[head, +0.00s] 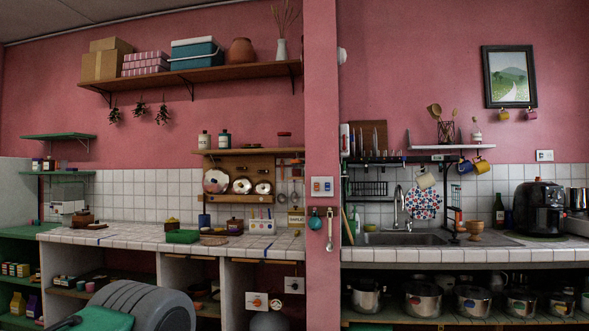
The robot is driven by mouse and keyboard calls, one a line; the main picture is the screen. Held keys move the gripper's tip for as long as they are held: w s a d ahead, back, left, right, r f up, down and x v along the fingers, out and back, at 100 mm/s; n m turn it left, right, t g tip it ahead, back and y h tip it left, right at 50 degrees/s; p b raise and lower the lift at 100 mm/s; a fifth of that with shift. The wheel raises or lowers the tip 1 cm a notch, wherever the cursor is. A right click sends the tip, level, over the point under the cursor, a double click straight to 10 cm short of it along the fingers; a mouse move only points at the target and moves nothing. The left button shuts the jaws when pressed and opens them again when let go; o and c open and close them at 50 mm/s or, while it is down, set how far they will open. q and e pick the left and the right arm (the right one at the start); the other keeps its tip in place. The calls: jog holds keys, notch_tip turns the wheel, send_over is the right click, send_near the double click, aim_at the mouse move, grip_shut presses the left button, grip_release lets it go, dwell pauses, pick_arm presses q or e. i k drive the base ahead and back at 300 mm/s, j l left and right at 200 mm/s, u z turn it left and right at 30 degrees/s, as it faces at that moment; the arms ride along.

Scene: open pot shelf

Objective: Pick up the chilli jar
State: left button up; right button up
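No jar can be read as chilli at this distance. A small red-lidded container (284,138) stands on the wooden wall rack at the centre. Small jars (48,163) sit on a green wall shelf at the far left. Several small jars or boxes (15,269) stand low in the green unit at the left edge; their labels are too small to read. Neither of my grippers is in view.
A white tiled counter (130,236) runs along the left, with pots and a green box (182,237) on it. A pink pillar (322,120) divides it from the sink counter (450,255). Steel pots (423,300) line the open shelf below. A grey ridged rounded shape (140,303) fills the lower left.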

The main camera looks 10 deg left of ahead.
aim_at(296, 168)
jog(key=i+j, duration=0.15)
jog(key=j, duration=0.25)
jog(key=i+j+z, duration=0.1)
jog(key=j, duration=0.25)
jog(key=i+j, duration=0.2)
jog(key=j, duration=0.2)
jog(key=i+j+z, duration=0.1)
jog(key=j, duration=0.3)
jog(key=i+j, duration=0.15)
jog(key=j, duration=0.25)
jog(key=i+j, duration=0.15)
jog(key=j, duration=0.3)
jog(key=i+j+z, duration=0.1)
jog(key=j, duration=0.3)
jog(key=i+j, duration=0.1)
jog(key=j, duration=0.3)
jog(key=i+z, duration=0.15)
jog(key=i, duration=0.25)
jog(key=i+j+z, duration=0.15)
jog(key=i, duration=0.25)
jog(key=i+j+z, duration=0.15)
jog(key=i, duration=0.25)
